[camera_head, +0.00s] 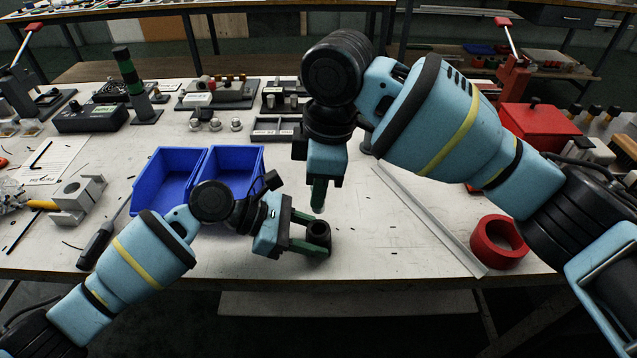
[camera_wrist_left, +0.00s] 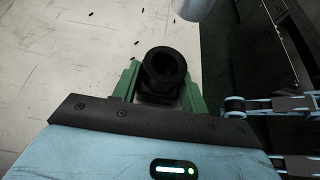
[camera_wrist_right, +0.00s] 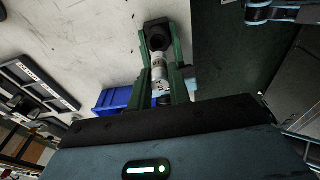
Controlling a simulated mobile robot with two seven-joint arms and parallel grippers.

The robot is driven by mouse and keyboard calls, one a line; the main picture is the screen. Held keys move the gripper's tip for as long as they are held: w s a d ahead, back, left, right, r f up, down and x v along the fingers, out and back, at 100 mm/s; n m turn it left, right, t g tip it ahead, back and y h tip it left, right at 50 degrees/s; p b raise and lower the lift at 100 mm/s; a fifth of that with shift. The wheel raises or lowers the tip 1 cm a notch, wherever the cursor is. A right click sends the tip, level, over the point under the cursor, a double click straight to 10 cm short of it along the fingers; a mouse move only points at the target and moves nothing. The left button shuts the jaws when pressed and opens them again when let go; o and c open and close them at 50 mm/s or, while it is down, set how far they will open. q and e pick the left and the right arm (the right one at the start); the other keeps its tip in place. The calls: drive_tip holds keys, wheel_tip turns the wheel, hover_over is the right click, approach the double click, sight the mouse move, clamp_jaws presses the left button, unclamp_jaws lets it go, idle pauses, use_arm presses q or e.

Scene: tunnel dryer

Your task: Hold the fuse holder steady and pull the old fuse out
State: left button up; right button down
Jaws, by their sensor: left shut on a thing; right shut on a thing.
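The fuse holder (camera_head: 318,236) is a short black cylinder near the table's front edge. My left gripper (camera_head: 307,233) is shut on it, with green fingers on either side. In the left wrist view the fuse holder (camera_wrist_left: 164,70) shows its round, dark, open mouth. My right gripper (camera_head: 320,192) is above it, pointing down, shut on the old fuse (camera_wrist_right: 158,70), a pale cylinder with markings. The fuse's end (camera_head: 318,209) shows just below the fingers, apart from the holder's mouth. Its pale end also shows in the left wrist view (camera_wrist_left: 194,8).
Two blue bins (camera_head: 168,178) stand left of the grippers. A red tape roll (camera_head: 499,243) and a long metal strip (camera_head: 432,222) lie to the right. Equipment lines the back.

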use_arm(q)
drive_tip(key=o, duration=1)
drive_tip(key=v, duration=1.2)
